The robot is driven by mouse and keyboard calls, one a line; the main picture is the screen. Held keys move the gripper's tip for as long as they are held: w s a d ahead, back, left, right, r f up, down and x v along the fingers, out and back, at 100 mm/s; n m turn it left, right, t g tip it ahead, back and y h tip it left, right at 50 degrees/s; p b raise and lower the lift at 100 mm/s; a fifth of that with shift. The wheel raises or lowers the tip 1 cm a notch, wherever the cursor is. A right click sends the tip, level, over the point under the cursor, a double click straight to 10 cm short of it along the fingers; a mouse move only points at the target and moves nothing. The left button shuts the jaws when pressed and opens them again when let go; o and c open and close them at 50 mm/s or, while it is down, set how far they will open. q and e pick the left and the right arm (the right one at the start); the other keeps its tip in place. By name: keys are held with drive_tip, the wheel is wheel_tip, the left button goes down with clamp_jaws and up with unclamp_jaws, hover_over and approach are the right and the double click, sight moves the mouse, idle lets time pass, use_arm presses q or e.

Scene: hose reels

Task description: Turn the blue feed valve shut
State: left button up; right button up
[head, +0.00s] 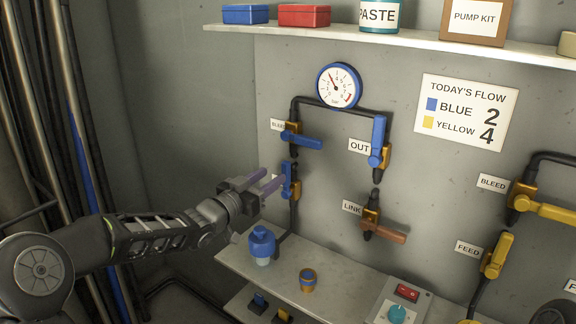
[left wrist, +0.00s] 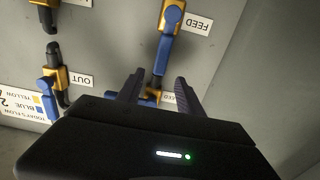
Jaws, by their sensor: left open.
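The blue feed valve's lever (head: 288,180) stands roughly upright, in line with its pipe, in the head view. In the left wrist view, which is upside down, the blue lever (left wrist: 162,54) runs from its orange body (left wrist: 172,16) beside the FEED label (left wrist: 198,23). My left gripper (head: 274,176) is open just left of the lever. In the left wrist view its two fingers (left wrist: 160,86) spread on either side of the lever's end; I cannot tell whether they touch it. The arm hides the feed label in the head view. My right gripper is not in view.
Above is the blue bleed lever (head: 300,140), pointing right. The blue OUT lever (head: 378,142) is upright, and the brown LINK lever (head: 384,232) points right. A gauge (head: 339,86) sits above. A lower shelf (head: 342,278) holds a blue bottle (head: 262,245) under the gripper.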

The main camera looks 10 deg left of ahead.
sight(284, 168)
use_arm(q)
drive_tip(key=shift+p+x, duration=0.55)
drive_tip(key=shift+x, duration=3.45)
drive_tip(key=shift+c, duration=0.4)
clamp_jaws()
